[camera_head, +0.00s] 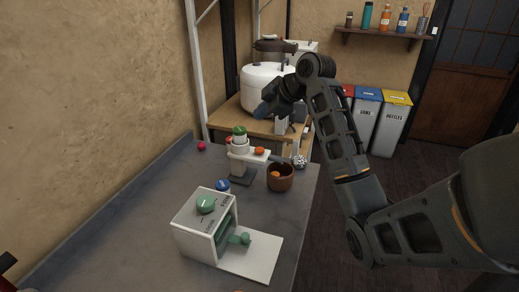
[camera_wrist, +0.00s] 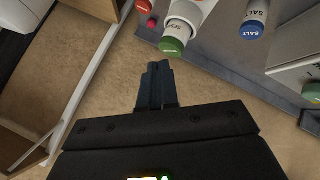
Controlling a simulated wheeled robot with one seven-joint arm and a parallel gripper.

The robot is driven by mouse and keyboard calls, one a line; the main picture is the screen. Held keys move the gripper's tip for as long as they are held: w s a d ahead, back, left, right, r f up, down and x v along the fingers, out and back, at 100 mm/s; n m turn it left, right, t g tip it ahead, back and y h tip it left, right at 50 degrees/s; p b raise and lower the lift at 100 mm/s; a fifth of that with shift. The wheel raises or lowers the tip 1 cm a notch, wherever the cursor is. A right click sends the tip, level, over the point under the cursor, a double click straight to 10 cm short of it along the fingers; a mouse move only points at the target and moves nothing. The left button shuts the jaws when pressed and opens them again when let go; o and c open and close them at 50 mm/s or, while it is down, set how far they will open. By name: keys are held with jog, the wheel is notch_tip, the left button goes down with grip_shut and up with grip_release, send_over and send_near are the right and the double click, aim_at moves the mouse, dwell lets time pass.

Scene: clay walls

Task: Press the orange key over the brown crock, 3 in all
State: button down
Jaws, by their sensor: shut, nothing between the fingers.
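The orange key (camera_head: 260,151) sits on a white arm of a small stand on the grey counter, in the head view. The brown crock (camera_head: 280,184) stands on the counter just below and to the right of the key, with something orange inside it. My gripper (camera_head: 262,111) is above and behind the key, apart from it, over the far end of the counter. In the wrist view my gripper (camera_wrist: 157,66) shows dark fingers together with nothing between them. The orange key and the crock are not clearly visible in that view.
A green-topped jar (camera_head: 239,132) stands by the key; it also shows in the wrist view (camera_wrist: 173,44). A blue-capped salt jar (camera_head: 222,186) and a white box with a green knob (camera_head: 205,204) stand nearer. A perforated metal ball (camera_head: 299,161) is beside the crock.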

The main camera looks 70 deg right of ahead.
aim_at(262, 150)
jog(key=shift+f, duration=0.1)
notch_tip(262, 150, down, 9)
jog(key=b, duration=0.6)
jog(key=shift+r, duration=0.2)
jog(key=shift+b, duration=0.3)
dwell(1.6)
jog(key=shift+f, duration=0.4)
jog(key=shift+f+b, duration=0.6)
dwell(0.7)
jog(key=shift+r, duration=0.1)
jog(key=shift+r+p, duration=0.8)
jog(key=shift+r, duration=0.15)
jog(key=shift+r+p, duration=1.85)
jog(key=shift+r, duration=0.6)
